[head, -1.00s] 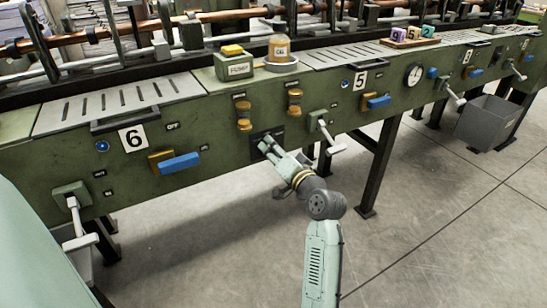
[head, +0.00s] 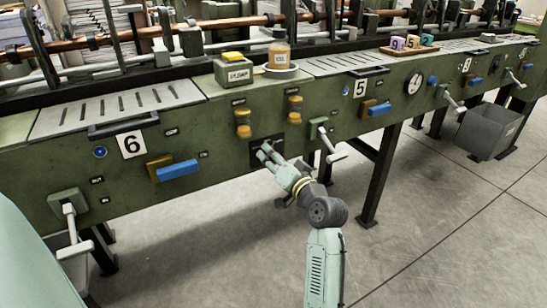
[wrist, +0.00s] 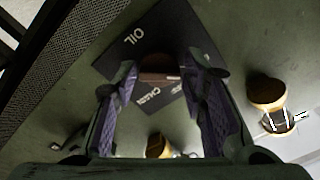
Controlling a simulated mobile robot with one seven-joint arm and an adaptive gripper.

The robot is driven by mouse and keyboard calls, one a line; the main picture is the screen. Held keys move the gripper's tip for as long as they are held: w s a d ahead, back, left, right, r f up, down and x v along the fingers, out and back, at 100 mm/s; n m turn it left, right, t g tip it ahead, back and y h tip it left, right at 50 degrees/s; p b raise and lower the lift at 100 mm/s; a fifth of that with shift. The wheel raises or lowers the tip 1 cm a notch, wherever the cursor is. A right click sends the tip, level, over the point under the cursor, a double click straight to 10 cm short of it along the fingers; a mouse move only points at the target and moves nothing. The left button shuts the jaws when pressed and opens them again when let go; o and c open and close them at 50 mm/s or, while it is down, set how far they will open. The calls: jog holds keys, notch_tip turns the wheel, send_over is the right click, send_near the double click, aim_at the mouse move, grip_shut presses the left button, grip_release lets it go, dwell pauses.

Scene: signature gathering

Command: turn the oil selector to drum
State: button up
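The oil selector is a black plate (wrist: 130,47) marked OIL on the green machine front, with a dark reddish-brown knob (wrist: 160,72). In the head view the plate (head: 257,158) is partly covered by my gripper (head: 262,151). In the wrist view my gripper (wrist: 160,92) is open, its two purple-padded fingers on either side of the knob. A gap shows between the pads and the knob, so I see no firm grip. Small white lettering on the plate below the knob is partly hidden and too small to read surely.
Amber sight glasses (head: 243,124) sit above the selector. A white-handled crank (head: 329,148) is close on its right, and a blue handle (head: 180,169) is to the left. A grey bin (head: 490,133) stands at the right. The floor in front is clear.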

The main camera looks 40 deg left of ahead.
jog(key=shift+o, duration=1.2)
jog(key=v, duration=0.7)
jog(key=shift+d, duration=0.25)
